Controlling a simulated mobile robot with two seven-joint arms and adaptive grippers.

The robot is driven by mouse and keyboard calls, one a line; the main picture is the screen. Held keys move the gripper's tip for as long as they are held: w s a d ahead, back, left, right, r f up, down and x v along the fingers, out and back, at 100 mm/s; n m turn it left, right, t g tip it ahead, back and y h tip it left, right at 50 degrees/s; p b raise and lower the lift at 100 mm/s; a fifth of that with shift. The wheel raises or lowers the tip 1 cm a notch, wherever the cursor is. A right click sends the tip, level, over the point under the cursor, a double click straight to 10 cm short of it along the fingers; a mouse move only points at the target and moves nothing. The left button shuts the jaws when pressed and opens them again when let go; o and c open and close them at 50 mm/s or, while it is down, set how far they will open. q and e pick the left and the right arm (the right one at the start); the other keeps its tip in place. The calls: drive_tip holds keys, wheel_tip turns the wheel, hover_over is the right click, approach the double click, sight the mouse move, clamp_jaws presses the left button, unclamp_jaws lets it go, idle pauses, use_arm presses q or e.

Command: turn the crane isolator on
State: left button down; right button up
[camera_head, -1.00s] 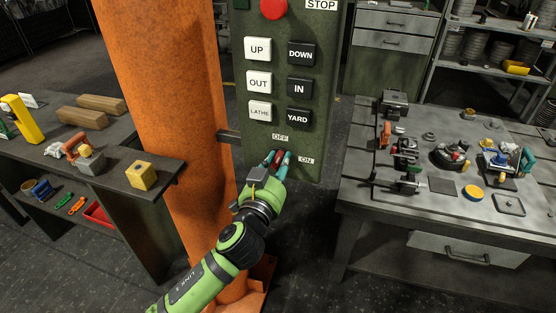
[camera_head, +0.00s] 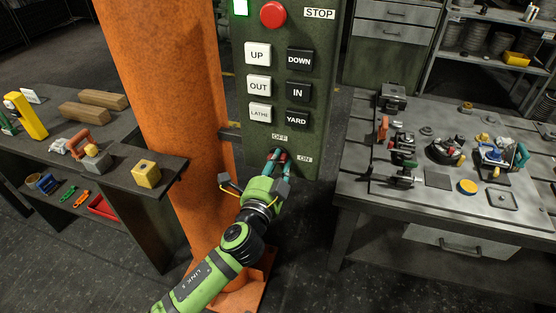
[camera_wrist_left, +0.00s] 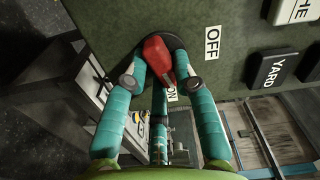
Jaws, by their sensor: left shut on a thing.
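The isolator's red handle (camera_head: 282,156) sits at the bottom of the green control panel (camera_head: 278,92), by the OFF label (camera_head: 280,138) and the ON label (camera_head: 305,159). My left gripper (camera_head: 277,160) is at the handle, shut on it with teal fingers. In the left wrist view the red handle (camera_wrist_left: 157,57) lies between the fingers (camera_wrist_left: 160,68), its free end pointing toward the ON label (camera_wrist_left: 172,94). The lamp (camera_head: 240,7) at the panel's top left is lit bright. My right gripper is not in view.
A red stop button (camera_head: 273,14) and white and black push buttons are above the handle. An orange column (camera_head: 160,100) stands left of the panel.

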use_arm(q)
drive_tip(key=shift+m+p, duration=0.45)
drive_tip(key=shift+m, duration=1.05)
drive_tip(key=c, duration=1)
unclamp_jaws()
drive_tip(key=shift+a+f, duration=0.1)
drive_tip(key=v, duration=1.2)
